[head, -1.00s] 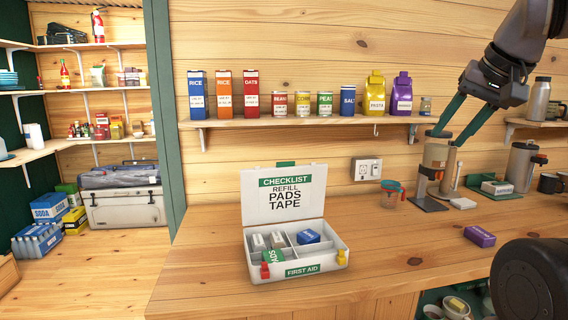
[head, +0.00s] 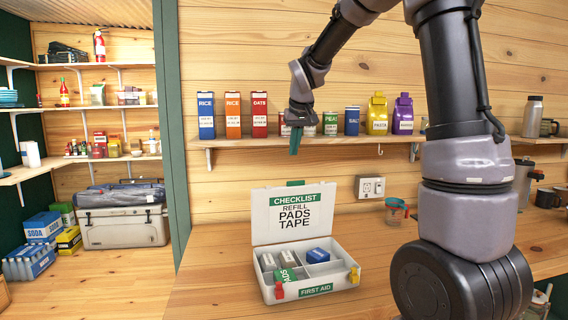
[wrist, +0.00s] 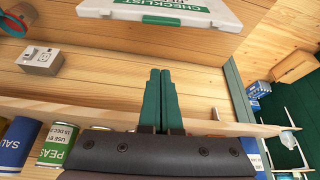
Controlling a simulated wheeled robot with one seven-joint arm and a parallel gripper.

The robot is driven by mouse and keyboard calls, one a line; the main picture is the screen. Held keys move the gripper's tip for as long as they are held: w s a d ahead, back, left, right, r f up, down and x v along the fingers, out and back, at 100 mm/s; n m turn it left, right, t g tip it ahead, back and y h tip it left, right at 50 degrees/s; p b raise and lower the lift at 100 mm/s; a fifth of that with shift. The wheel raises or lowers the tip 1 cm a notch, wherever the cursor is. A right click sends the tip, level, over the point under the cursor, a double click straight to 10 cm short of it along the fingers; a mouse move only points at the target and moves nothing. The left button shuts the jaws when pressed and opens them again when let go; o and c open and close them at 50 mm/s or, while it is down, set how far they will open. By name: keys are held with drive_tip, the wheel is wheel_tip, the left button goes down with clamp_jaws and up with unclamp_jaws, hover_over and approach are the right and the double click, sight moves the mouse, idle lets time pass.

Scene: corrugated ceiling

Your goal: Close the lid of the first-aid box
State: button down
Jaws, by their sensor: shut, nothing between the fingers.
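The first-aid box (head: 317,290) stands on the wooden counter with its lid (head: 293,212) raised upright. A red latch and a yellow latch sit at the front corners. My gripper (head: 295,140) is shut and empty, pointing down above the lid, in front of the shelf. In the wrist view my gripper's green fingers (wrist: 160,100) are together, and the lid (wrist: 165,10) shows at the top edge, apart from them.
A shelf (head: 350,137) with cartons, cans and bags runs along the wall behind my gripper. A wall socket (head: 370,187) and a measuring cup (head: 396,211) are right of the box. My arm hides much of the right counter. The counter left of the box is clear.

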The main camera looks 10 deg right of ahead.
sight(295, 184)
drive_tip(key=shift+f, duration=4.35)
drive_tip(key=shift+d, duration=0.1)
